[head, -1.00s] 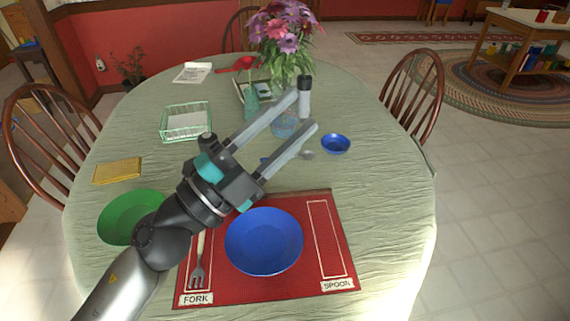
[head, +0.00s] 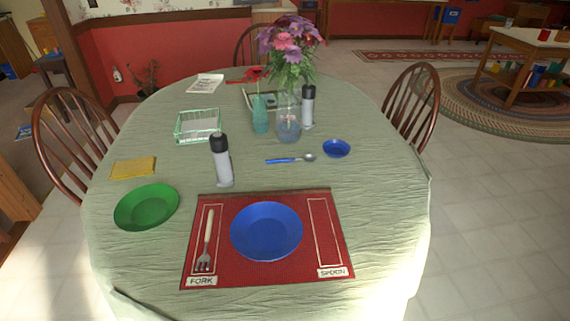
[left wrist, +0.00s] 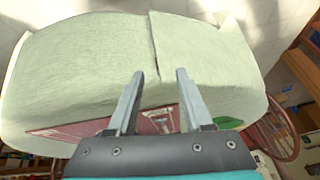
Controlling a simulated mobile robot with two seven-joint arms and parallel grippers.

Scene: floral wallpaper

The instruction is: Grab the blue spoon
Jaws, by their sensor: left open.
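The blue spoon (head: 285,160) lies on the green tablecloth, behind the blue plate. Its blue handle points left and its grey bowl points right, close to a small blue bowl (head: 336,149). My left gripper (left wrist: 160,73) shows only in the left wrist view, its two fingers apart with nothing between them. It is near the table's front edge and well away from the spoon. The spoon cannot be made out in the left wrist view. My right gripper is in neither view.
A red placemat (head: 319,273) holds a blue plate (head: 266,231) and a fork (head: 206,240). A grey shaker (head: 222,165) stands left of the spoon; a flower vase (head: 288,122) and another shaker (head: 308,107) stand behind it. A green plate (head: 147,207) lies left.

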